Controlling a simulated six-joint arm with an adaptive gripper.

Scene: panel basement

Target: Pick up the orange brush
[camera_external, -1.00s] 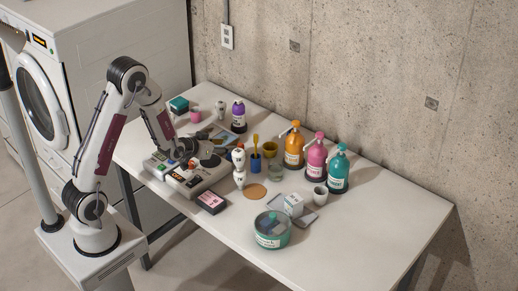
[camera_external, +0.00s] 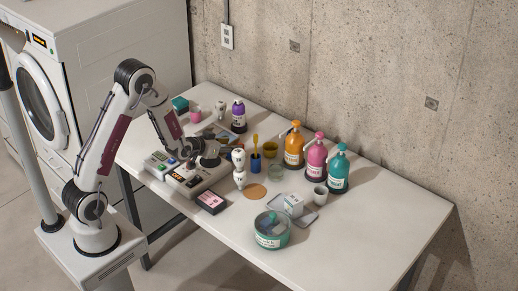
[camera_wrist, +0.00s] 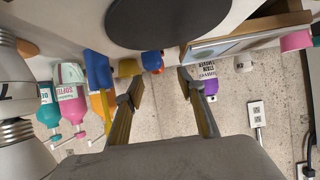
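A yellow-orange brush (camera_external: 255,140) stands upright in a blue holder (camera_external: 256,164) near the middle of the table in the external view. It is the closest match to the orange brush. My gripper (camera_wrist: 155,90) is open, its two fingers spread with nothing between the tips. In the external view my gripper (camera_external: 188,152) is over the grey device (camera_external: 205,180), left of the brush and apart from it. In the wrist view a blue-and-orange object (camera_wrist: 152,61) shows beyond the gap between the fingers; I cannot tell what it is.
Orange (camera_external: 293,150), pink (camera_external: 315,158) and teal (camera_external: 338,172) pump bottles stand to the right. The table's right end (camera_external: 390,220) is clear.

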